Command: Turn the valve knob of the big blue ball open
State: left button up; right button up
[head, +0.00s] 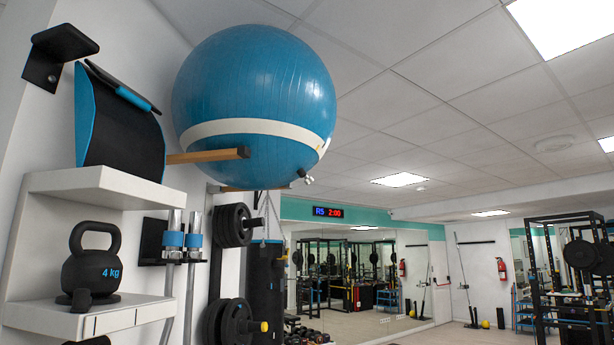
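The big blue ball (255,85) with a white band hangs high on the wall at the upper middle of the head view. It rests on a wooden bracket arm (210,156), and a second wooden bar (240,188) shows below it. A small valve-like fitting (304,176), pale and dark, sticks out at the ball's lower right. It is too small to tell how its knob is turned. Neither my left nor my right gripper is in view.
White shelves (120,186) at the left hold a black 4 kg kettlebell (92,258) and a black-and-blue curved piece (120,125). Open floor and mirrors lie to the right.

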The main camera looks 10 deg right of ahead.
aim_at(309, 179)
jog(key=i+l, duration=0.3)
jog(key=i, duration=0.2)
jog(key=i+l, duration=0.3)
jog(key=i, duration=0.2)
jog(key=i+l, duration=0.25)
jog(key=i, duration=0.25)
